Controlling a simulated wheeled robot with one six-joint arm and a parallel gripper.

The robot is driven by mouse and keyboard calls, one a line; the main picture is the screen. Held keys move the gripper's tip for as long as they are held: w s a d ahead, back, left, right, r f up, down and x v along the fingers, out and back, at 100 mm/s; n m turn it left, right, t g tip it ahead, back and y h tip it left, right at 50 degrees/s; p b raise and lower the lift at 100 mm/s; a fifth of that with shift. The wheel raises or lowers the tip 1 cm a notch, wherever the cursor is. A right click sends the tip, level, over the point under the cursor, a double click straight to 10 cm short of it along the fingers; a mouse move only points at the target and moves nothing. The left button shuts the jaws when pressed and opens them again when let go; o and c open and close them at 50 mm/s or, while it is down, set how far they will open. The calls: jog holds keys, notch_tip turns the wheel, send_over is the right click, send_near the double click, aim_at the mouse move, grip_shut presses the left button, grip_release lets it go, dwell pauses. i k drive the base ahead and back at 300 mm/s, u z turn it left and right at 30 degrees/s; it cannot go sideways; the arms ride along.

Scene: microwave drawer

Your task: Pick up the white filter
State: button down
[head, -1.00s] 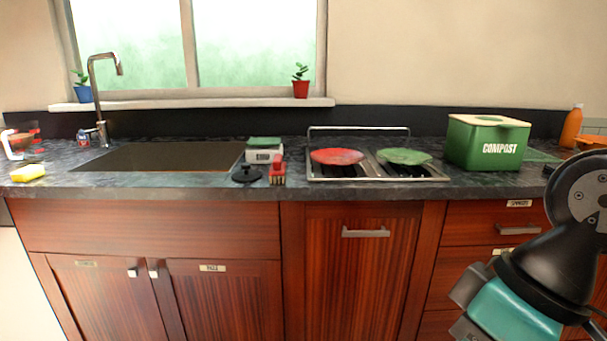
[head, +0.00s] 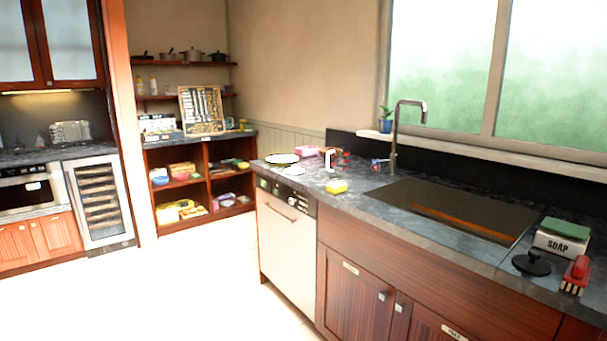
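I cannot pick out a white filter for certain in the head view. A small white upright item (head: 328,159) stands on the far left end of the sink counter, but it is too small to tell what it is. A pale round dish (head: 282,159) with a dark edge lies left of it. My gripper is out of view.
The sink counter (head: 345,205) runs along the right, with a yellow sponge (head: 337,186), a faucet (head: 396,135), a soap box (head: 560,240) and a red brush (head: 577,275). A white dishwasher (head: 287,250) is below. Shelves (head: 205,185) stand behind, a microwave drawer (head: 30,192) left. The left floor is clear.

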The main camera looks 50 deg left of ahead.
aim_at(293, 171)
jog(key=u, duration=2.5)
jog(key=i, duration=3.6)
jog(key=z, duration=0.95)
jog(key=i, duration=0.75)
jog(key=z, duration=0.45)
